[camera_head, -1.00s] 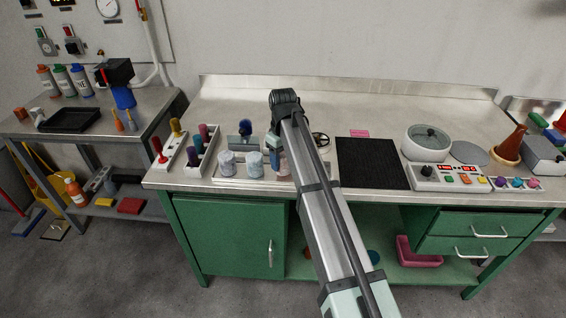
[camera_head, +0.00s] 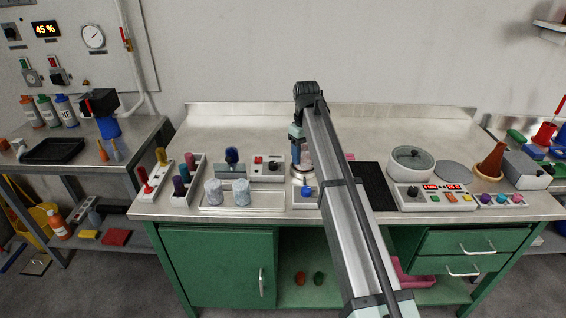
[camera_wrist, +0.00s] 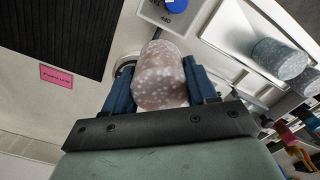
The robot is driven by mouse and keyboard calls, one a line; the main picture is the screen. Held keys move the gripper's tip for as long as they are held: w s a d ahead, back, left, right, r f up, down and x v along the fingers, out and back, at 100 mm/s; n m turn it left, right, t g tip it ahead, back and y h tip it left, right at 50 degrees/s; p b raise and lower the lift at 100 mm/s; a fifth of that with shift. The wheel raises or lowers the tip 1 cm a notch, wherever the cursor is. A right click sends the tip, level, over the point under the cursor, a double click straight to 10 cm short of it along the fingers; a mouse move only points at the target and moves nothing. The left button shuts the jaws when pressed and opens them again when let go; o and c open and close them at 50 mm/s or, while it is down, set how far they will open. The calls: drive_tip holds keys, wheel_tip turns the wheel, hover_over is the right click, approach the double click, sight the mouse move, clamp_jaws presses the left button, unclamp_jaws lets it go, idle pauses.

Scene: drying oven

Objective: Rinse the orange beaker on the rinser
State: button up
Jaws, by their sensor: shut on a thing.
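My gripper (camera_wrist: 161,82) is shut on a speckled, pinkish-brown beaker (camera_wrist: 160,68), which I take for the orange beaker. Its two blue fingers press on the beaker's sides. In the head view my gripper (camera_head: 299,152) is partly behind my arm, and a pinkish bit of the beaker (camera_head: 307,155) shows beside it. The rinser's dark ring (camera_wrist: 124,66) shows partly behind the beaker in the wrist view. A white box with a blue knob (camera_head: 306,191) stands in front of it. I cannot tell whether the beaker touches the rinser.
A tray (camera_head: 266,198) with two pale blue speckled beakers (camera_head: 227,192) lies to the left. The back of the bench is clear.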

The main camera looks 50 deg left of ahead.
drive_tip(key=shift+n, duration=0.4)
drive_tip(key=w+a, duration=0.2)
drive_tip(key=w, duration=0.1)
drive_tip(key=w+a, duration=0.3)
drive_tip(key=shift+w+a+r, duration=0.1)
drive_tip(key=shift+w+a, duration=0.05)
drive_tip(key=shift+w, duration=0.15)
drive_tip(key=shift+s+f+n, duration=0.1)
drive_tip(key=shift+f+n, duration=0.1)
drive_tip(key=shift+n, duration=0.2)
drive_tip(key=shift+f, duration=1.35)
